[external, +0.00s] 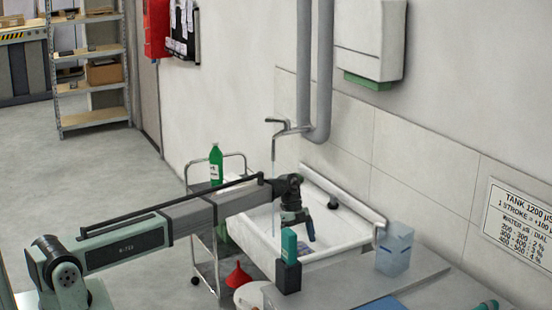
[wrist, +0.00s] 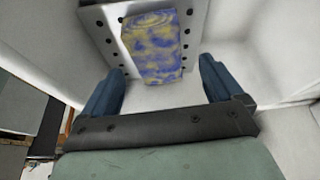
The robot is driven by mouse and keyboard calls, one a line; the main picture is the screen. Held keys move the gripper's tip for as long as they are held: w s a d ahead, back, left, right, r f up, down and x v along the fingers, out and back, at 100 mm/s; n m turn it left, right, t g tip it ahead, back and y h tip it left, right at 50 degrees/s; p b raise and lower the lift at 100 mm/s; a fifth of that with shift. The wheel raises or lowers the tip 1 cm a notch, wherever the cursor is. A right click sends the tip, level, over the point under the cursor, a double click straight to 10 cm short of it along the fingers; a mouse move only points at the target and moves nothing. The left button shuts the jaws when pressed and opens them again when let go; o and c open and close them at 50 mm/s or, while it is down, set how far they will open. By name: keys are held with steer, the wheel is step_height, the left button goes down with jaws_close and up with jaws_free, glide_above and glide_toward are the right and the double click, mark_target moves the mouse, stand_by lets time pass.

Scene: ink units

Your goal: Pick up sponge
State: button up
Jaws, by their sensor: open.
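The sponge (wrist: 153,47) is a yellow and blue mottled block in the wrist view. It lies on a pale plate with dark holes (wrist: 107,41) inside the white sink. My gripper (wrist: 162,70) is open, with its two dark blue fingers spread left and right. The sponge is ahead of the fingertips, roughly between their lines, with nothing held. In the external view my gripper (external: 308,231) points down over the sink (external: 345,243).
A tap (external: 290,127) with a thin water stream is behind my wrist. A teal-capped dark container (external: 288,270) stands at the sink's near edge. A clear jug (external: 394,250) stands on the grey counter (external: 425,272) to the right. Sink walls rise around my gripper.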

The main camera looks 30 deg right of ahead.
mark_target(301, 248)
steer(key=shift+x, duration=1.8)
steer(key=shift+a+f, duration=0.1)
steer(key=shift+f, duration=0.2)
steer(key=c, duration=1)
steer(key=shift+r, duration=0.1)
step_height(301, 248, up, 10)
steer(key=shift+r, duration=0.2)
